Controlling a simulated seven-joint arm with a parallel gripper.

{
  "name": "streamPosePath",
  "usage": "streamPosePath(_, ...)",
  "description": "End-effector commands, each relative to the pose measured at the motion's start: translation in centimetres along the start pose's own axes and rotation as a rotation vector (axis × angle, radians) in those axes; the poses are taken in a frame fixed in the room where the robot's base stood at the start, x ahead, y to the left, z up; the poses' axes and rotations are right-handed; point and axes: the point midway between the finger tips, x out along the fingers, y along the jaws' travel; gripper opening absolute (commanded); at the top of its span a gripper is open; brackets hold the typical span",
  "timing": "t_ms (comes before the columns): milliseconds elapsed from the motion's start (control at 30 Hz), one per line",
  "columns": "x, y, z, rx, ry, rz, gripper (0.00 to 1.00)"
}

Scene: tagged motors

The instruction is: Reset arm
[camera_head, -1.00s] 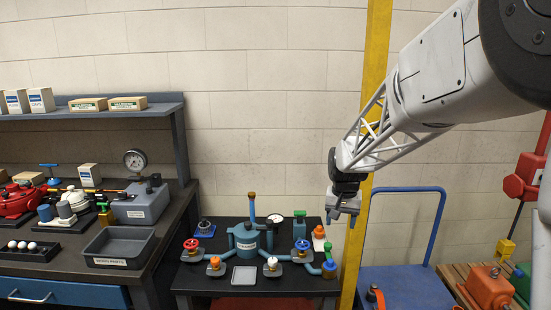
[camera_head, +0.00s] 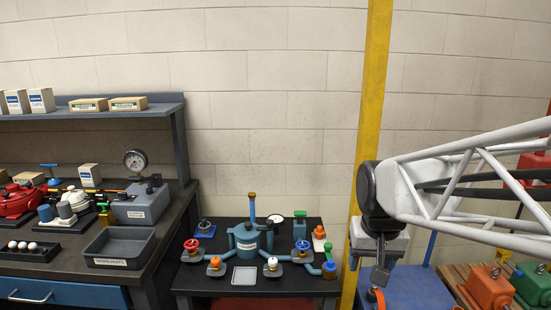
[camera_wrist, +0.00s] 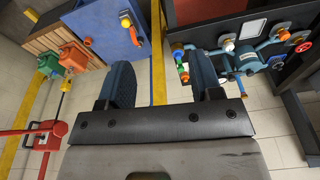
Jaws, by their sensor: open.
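My gripper (camera_head: 367,272) hangs in front of the yellow post, to the right of the small black table, in the head view. In the wrist view its two dark fingers (camera_wrist: 160,88) are wide apart with nothing between them. An orange motor (camera_head: 488,286) with a tag rests on a wooden pallet at the lower right, with a green motor (camera_head: 535,283) beside it. Both also show at the upper left of the wrist view.
The black table (camera_head: 190,277) carries a blue manifold (camera_head: 248,240) with coloured valves. A workbench at left holds a grey bin (camera_head: 118,247), a gauge (camera_head: 135,161) and red parts. The yellow post (camera_head: 374,90) stands close to my arm. A blue cart (camera_wrist: 112,30) lies beyond my fingers.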

Motion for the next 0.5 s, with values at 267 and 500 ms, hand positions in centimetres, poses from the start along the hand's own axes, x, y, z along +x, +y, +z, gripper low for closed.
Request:
streamPosePath(267, -0.8, 0.7, 7.0, -0.045, 0.033, -0.002, 0.59)
streamPosePath(500, -0.6, 1.1, 11.6, -0.076, 0.051, -0.002, 0.59)
